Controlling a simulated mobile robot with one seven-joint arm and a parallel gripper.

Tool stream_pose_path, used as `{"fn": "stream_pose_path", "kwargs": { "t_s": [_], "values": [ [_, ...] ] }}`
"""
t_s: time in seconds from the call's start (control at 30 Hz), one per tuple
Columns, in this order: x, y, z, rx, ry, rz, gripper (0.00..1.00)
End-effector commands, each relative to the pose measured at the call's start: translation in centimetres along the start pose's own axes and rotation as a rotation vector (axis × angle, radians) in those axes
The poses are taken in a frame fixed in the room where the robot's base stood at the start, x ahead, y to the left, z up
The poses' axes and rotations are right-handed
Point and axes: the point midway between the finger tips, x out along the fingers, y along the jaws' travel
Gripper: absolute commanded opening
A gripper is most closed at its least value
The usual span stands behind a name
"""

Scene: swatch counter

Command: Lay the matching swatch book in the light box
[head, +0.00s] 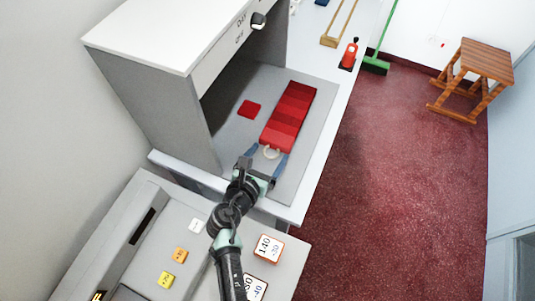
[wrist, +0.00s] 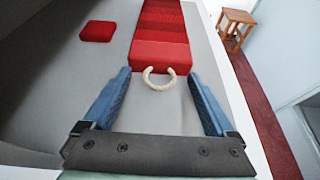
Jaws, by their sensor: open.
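A long swatch book (head: 288,115) in several shades of red lies on the grey floor of the light box (head: 158,98). A cream loop is at its near end, and the loop (wrist: 159,79) shows clearly in the wrist view. A small red square sample (head: 249,109) lies to the book's left, and it also shows in the wrist view (wrist: 97,31). My gripper (head: 268,159) is open, with its blue fingers on either side of the loop at the book's near end. The fingers look apart from the loop, and nothing is held.
A grey console (head: 190,205) with small coloured tiles and number cards (head: 268,248) stands in front of the light box. An orange-red bottle (head: 349,54) stands on the counter beyond. A green broom (head: 376,65) and wooden stool (head: 475,68) stand on the open red floor at right.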

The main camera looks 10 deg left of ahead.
Motion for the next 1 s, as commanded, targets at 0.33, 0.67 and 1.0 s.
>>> {"fn": "stream_pose_path", "kwargs": {
  "t_s": [0.33,0.67,1.0],
  "values": [
    [-2.8,0.0,-0.1,-0.002,0.003,0.002,0.91],
    [-9.7,0.1,-0.1,-0.001,0.002,0.003,0.91],
    [-12.9,0.0,0.0,0.0,0.001,0.0,0.91]
  ]
}}
